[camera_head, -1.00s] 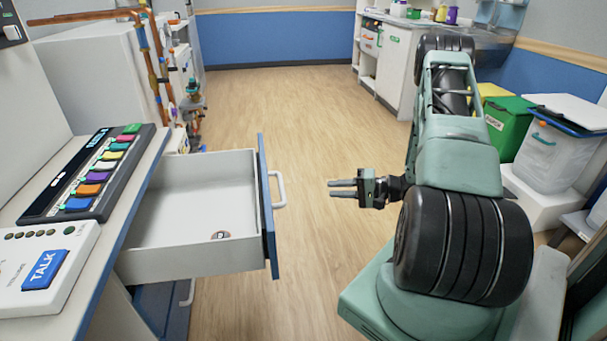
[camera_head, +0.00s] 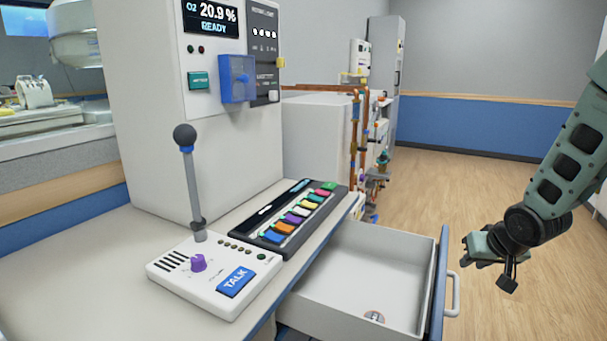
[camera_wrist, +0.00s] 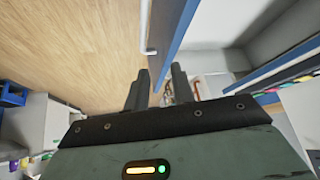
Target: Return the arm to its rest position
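My arm (camera_head: 570,160) comes down from the upper right in the head view, its joints bent. My gripper (camera_wrist: 160,78) is at its lower end, just right of the open drawer's handle (camera_head: 452,296) and apart from it. In the wrist view its two dark fingers stand apart with nothing between them. The wrist view shows the blue drawer front (camera_wrist: 178,32) close to the fingers.
The open drawer (camera_head: 350,270) juts out from the counter and holds a small round item (camera_head: 374,316). Wooden floor (camera_head: 450,180) is clear behind the gripper.

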